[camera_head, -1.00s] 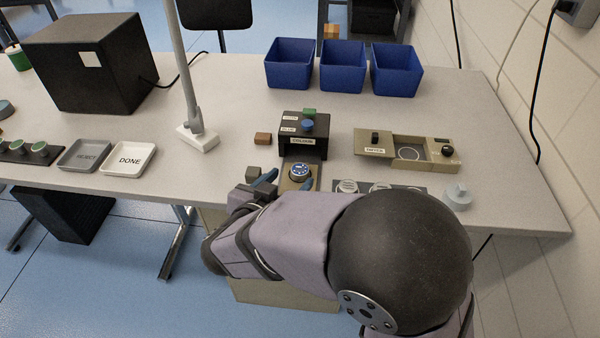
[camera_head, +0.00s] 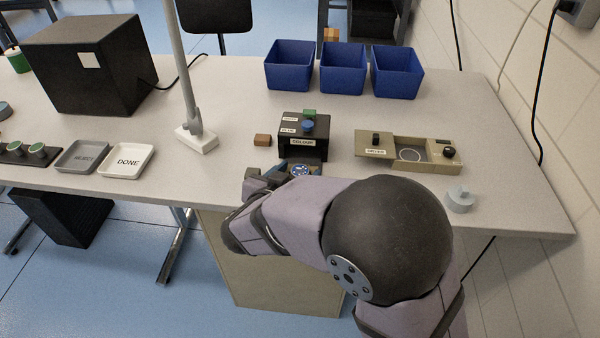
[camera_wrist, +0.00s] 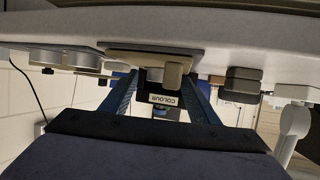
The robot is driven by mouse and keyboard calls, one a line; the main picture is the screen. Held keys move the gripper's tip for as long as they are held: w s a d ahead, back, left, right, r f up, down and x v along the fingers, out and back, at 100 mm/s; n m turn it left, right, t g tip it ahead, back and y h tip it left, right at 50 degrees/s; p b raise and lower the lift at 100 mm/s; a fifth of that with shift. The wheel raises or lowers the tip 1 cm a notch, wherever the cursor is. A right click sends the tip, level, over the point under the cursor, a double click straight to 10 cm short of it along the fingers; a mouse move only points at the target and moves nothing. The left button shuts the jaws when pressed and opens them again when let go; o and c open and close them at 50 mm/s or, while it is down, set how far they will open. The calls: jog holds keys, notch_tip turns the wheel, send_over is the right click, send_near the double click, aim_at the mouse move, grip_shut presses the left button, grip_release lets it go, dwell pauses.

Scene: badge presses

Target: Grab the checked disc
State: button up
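A small disc with a blue and white patterned top (camera_head: 300,170) sits at the front of the black machine labelled COLOUR (camera_head: 304,136). The pattern is too small to read surely as checks. My gripper (camera_head: 300,168) is open, with its blue fingers around the disc, one on each side; contact cannot be told. I cannot make out the disc there.
A beige dryer unit (camera_head: 408,151) stands to the right, with a pale grey knobbed piece (camera_head: 460,198) nearer the edge. A brown block (camera_head: 262,140) lies left of the machine. Three blue bins (camera_head: 343,70) stand behind. The DONE tray (camera_head: 127,161) is at left.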

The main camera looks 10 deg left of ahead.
jog(key=c, duration=1)
jog(key=shift+r, duration=0.15)
jog(key=shift+c, duration=0.2)
notch_tip(320, 180, up, 10)
jog(key=p, duration=0.3)
